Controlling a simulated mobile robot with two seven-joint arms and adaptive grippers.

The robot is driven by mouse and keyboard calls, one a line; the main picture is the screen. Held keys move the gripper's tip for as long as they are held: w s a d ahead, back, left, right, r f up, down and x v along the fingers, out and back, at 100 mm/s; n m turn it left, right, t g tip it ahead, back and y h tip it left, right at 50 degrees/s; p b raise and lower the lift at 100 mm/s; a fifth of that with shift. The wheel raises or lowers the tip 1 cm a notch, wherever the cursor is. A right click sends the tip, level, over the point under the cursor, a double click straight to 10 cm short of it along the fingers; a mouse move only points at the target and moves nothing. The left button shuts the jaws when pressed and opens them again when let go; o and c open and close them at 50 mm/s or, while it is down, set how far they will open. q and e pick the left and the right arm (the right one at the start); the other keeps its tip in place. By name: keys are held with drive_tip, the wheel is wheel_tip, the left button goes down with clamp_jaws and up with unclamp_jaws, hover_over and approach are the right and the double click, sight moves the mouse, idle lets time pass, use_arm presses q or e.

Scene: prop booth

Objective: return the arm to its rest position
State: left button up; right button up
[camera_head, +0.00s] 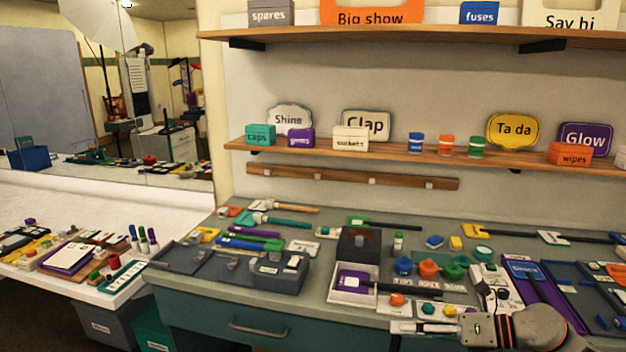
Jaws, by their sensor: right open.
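My right arm comes in at the lower right, with its grey and tan wrist at the bottom edge. My right gripper (420,327) points left over the front edge of the teal-grey counter (225,295). Its fingers are open, and I see nothing held between them. Small coloured knobs and a white tray lie just behind it, and I cannot tell the exact height of the gripper above the counter. My left gripper is not in view.
A white tray (343,297) with a purple item and a dark box (359,246) stand behind the gripper. Orange (428,269) and other coloured pieces, purple and blue frames, and tools crowd the counter. Shelves with signs hang above. A drawer handle (258,329) juts out in front.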

drive_tip(key=s+a+m+t+y, duration=0.2)
drive_tip(key=s+a+m+t, duration=0.1)
drive_tip(key=a+m, duration=0.25)
drive_tip(key=s+d+f+m+t+h, duration=0.1)
drive_tip(key=s+d+f+m+h, duration=0.1)
drive_tip(key=s+f+m+h, duration=0.4)
drive_tip(key=s+d+f+m+h, duration=0.3)
drive_tip(key=s+f+m+h, duration=0.3)
drive_tip(key=s+f+m, duration=0.8)
wheel_tip(320, 180, down, 6)
drive_tip(key=m, duration=0.9)
drive_tip(key=shift+f+t, duration=0.15)
drive_tip(key=shift+t, duration=0.25)
